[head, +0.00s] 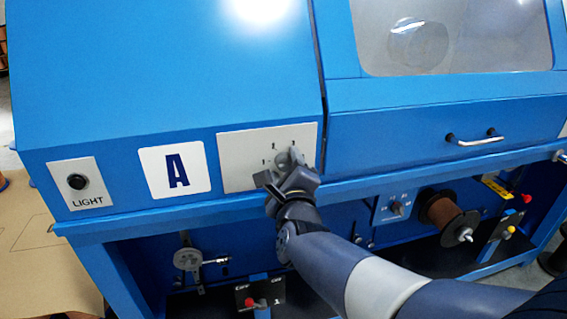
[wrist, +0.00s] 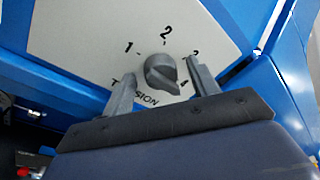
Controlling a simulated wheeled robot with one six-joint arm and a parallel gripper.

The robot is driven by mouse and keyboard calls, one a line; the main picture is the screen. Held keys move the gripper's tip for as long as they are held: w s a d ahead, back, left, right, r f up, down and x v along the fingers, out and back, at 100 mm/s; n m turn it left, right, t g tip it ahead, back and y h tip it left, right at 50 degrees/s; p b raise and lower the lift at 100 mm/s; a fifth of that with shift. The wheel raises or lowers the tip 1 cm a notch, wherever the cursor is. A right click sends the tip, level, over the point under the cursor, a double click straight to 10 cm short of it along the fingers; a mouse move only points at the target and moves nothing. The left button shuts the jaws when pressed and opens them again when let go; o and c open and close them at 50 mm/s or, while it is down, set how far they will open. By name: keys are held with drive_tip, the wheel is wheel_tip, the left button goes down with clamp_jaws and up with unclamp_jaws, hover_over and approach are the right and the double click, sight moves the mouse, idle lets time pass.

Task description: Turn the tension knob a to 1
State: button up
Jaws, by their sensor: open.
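The grey tension knob (wrist: 161,70) sits on a pale plate (wrist: 100,30) with the numbers 1 to 4 around it and partly hidden "TENSION" lettering below. I see a gap on the left; contact on the right is unclear. In the head view, the plate (head: 235,165) is right of the "A" label (head: 175,170), and my gripper (head: 278,167) covers much of the knob.
A LIGHT button (head: 77,182) is on the left of the blue machine. A door handle (head: 475,138) sticks out at right. Below the ledge are another small dial (head: 397,208), a copper-coloured spool (head: 445,215) and a grey pulley (head: 187,259).

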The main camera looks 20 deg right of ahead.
drive_tip(key=shift+c, duration=0.5)
drive_tip(key=c, duration=0.9)
